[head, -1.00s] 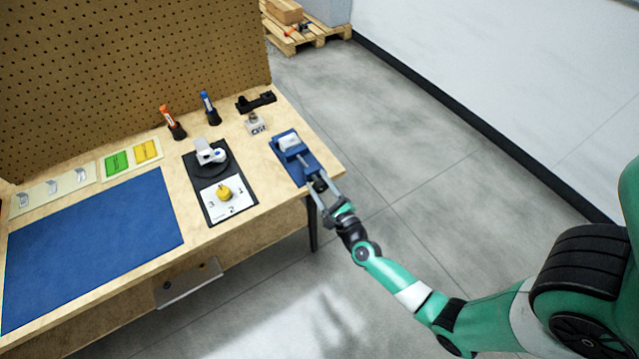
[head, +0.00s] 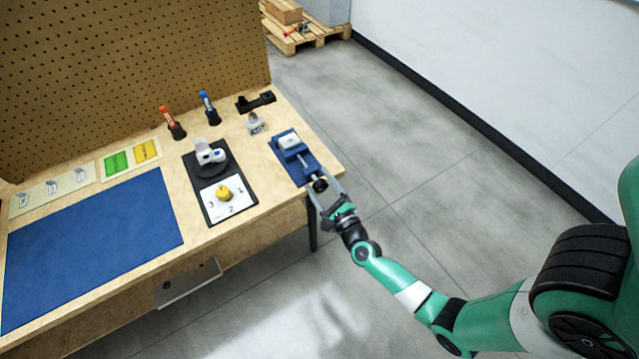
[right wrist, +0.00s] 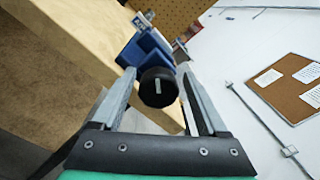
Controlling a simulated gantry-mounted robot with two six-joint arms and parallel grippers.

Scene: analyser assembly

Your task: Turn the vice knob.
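The blue vice (head: 292,152) sits at the right end of the workbench, with a pale block between its jaws. Its black round knob (head: 320,184) is at the end of the screw, by the bench's front edge. In the right wrist view the knob (right wrist: 158,87) faces me, with a pale line on it close to upright. My right gripper (head: 327,194) is open, one finger on each side of the knob. In the right wrist view gaps show between the knob and both fingers (right wrist: 160,95). My left gripper is not in view.
A blue mat (head: 95,245) covers the bench's left. Open floor lies right of the bench.

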